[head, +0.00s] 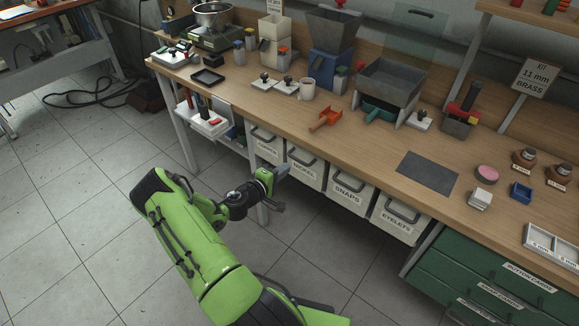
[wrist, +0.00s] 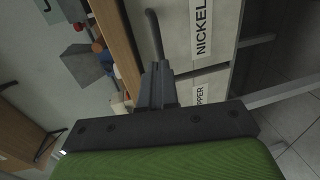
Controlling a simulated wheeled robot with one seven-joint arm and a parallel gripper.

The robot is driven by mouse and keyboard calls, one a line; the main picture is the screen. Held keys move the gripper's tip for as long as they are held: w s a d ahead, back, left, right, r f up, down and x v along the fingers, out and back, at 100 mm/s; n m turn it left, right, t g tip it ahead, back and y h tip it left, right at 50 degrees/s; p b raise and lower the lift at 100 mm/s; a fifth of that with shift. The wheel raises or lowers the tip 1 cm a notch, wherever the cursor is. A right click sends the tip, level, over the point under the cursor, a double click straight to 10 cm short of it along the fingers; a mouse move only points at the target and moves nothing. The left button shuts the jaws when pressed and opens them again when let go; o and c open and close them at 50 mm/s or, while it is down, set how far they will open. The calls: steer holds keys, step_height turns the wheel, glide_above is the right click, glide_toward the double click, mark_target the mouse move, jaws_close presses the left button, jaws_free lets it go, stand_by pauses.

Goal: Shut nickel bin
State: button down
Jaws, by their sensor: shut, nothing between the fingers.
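The nickel bin (head: 304,171) is a pale grey bin under the workbench, between the copper bin (head: 264,143) and the snaps bin (head: 347,189). Its dark handle and NICKEL label face outward, and the wrist view shows both on the bin front (wrist: 185,22). My gripper (head: 284,170) is shut and empty in front of the nickel and copper bins. In the wrist view my fingertips (wrist: 160,68) are close to the nickel bin's handle (wrist: 153,35); I cannot tell whether they touch. How far the bin stands out is hard to judge.
The eyelets bin (head: 400,218) and green drawers (head: 487,285) are to the right. A bench leg (head: 186,135) stands left. The floor (head: 95,215) to the left is clear.

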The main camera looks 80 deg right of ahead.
steer(key=x, duration=0.4)
